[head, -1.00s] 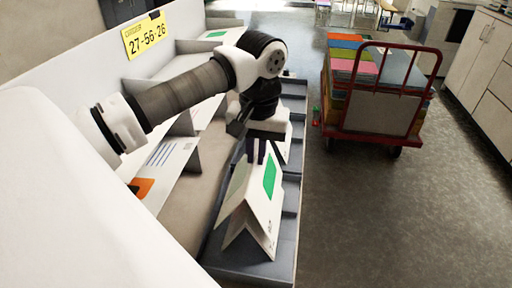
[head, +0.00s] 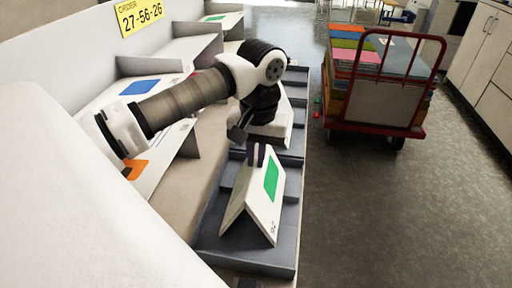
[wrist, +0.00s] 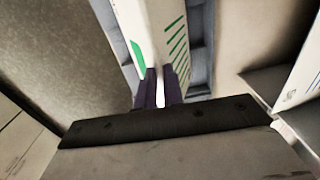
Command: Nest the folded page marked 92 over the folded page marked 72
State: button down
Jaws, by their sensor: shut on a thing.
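My gripper (head: 256,157) is shut on the top fold of a white folded page (head: 257,210) with a green block on its right face. The page hangs open downward like a tent over the near end of a grey slotted rack (head: 245,262). I cannot tell whether its lower edges touch the rack. A small mark near its lower right corner is too small to read. In the wrist view the dark fingers (wrist: 160,88) pinch the fold of the same page (wrist: 158,25), which shows green lines on one face. No page marked 72 can be made out.
A sloped table at left holds pages with a blue block (head: 140,87) and an orange block (head: 134,169), between grey dividers. A red cart (head: 380,128) stands at right on open floor.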

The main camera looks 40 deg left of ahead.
jog(key=c, duration=1.5)
grip_release()
jog(key=shift+o, duration=0.2)
jog(key=shift+r, duration=0.1)
notch_tip(320, 180, up, 14)
jog(key=shift+w+d+b, duration=0.15)
jog(key=shift+d+b, duration=0.1)
jog(key=shift+b, duration=0.1)
jog(key=shift+f, duration=0.2)
